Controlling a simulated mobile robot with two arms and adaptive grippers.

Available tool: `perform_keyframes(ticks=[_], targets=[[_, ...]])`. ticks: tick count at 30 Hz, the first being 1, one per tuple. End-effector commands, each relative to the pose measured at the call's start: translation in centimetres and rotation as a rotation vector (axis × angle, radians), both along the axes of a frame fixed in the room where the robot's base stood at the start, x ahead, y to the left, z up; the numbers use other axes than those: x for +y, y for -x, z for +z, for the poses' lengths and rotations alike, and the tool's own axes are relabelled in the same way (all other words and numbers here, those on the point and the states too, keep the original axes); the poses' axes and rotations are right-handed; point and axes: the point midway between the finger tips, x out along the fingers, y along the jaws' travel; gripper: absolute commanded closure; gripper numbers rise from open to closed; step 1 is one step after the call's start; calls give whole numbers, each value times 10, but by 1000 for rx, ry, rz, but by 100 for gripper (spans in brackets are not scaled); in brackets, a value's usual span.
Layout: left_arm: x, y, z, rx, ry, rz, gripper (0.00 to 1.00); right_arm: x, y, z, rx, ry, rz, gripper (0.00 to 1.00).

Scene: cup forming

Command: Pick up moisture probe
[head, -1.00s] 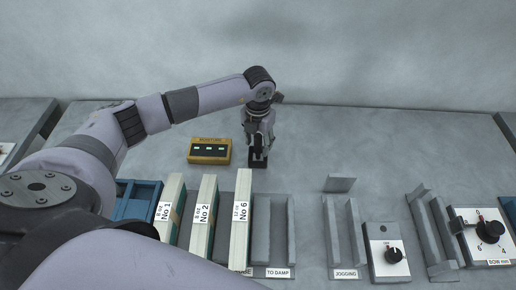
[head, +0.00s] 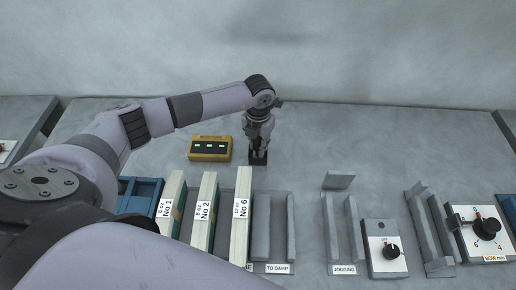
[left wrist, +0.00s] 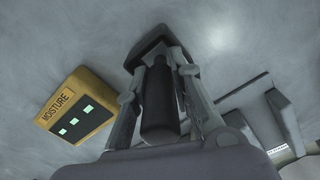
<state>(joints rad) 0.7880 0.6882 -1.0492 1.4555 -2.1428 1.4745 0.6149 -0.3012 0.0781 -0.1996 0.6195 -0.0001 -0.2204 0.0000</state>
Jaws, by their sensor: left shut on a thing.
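The moisture probe (left wrist: 159,105) is a dark upright cylinder between the fingers of my left gripper (left wrist: 157,70) in the left wrist view. My left gripper is shut on it. In the head view my left gripper (head: 258,147) points down at the bench, with a small black piece (head: 258,159) under its fingertips. The fingers hide most of the probe there. The yellow moisture meter (head: 210,149), with several lit displays, lies just left of the gripper. It also shows in the left wrist view (left wrist: 74,108). My right gripper is not in view.
Pale bars marked No 1 (head: 174,208), No 2 (head: 206,207) and No 6 (head: 242,212) stand in front of the gripper. Grey troughs labelled TO DAMP (head: 261,235) and JOGGING (head: 335,235) and dial boxes (head: 385,262) lie right. The bench behind the troughs is clear.

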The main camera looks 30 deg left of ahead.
Motion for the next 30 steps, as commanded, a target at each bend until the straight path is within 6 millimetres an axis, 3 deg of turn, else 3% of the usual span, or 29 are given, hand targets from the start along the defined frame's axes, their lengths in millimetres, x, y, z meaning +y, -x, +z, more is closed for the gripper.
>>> perform_keyframes(ticks=[4,20,26,30], targets=[[0,0,0,0,0,0,100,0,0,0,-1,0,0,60],[0,-1,9,-3,0,0,100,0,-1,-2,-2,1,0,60],[0,-2,37,-6,0,-1,100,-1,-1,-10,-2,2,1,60],[0,-2,70,-9,2,-1,100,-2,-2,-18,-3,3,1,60]])
